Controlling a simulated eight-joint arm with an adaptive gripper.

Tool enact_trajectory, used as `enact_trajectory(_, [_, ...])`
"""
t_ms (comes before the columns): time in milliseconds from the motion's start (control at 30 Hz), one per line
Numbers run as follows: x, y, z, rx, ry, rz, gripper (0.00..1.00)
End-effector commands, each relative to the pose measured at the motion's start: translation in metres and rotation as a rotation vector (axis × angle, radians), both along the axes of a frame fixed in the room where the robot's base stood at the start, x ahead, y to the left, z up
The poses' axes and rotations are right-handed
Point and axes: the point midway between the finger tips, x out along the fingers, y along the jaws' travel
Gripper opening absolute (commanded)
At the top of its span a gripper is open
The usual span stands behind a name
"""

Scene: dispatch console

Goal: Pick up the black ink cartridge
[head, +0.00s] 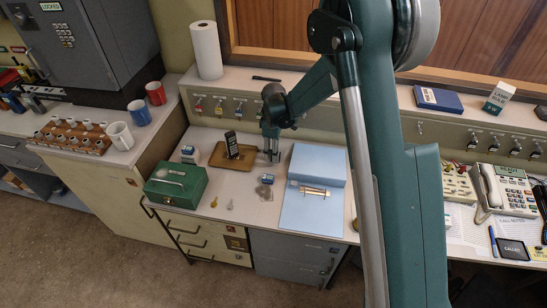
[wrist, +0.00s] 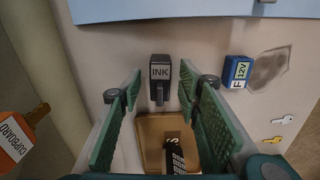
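The black ink cartridge (wrist: 161,70), with a white INK label, stands out in the wrist view just ahead of and between my fingertips. My gripper (wrist: 160,84) is open, with one green finger to each side of the cartridge and a gap on both sides. Nothing is held. In the head view my gripper (head: 271,150) points down at the counter between the brown tray and the blue binder. It hides the cartridge there. How far the fingertips are above the counter is hard to tell.
The open blue binder (head: 320,165) is to the right, a green cash box (head: 176,186) to the left.

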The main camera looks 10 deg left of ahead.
Motion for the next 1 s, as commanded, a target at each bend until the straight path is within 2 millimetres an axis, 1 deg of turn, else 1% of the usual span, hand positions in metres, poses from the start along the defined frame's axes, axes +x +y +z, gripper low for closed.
enact_trajectory(33, [0.000, 0.000, -0.007, 0.000, 0.000, 0.000, 0.34])
enact_trajectory(100, [0.000, 0.000, -0.013, 0.000, 0.000, 0.000, 0.34])
enact_trajectory(200, [0.000, 0.000, -0.018, 0.000, 0.000, 0.000, 0.34])
enact_trajectory(767, [0.000, 0.000, -0.018, 0.000, 0.000, 0.000, 0.34])
enact_trajectory(867, [0.000, 0.000, -0.018, 0.000, 0.000, 0.000, 0.24])
enact_trajectory(1000, [0.000, 0.000, -0.018, 0.000, 0.000, 0.000, 0.05])
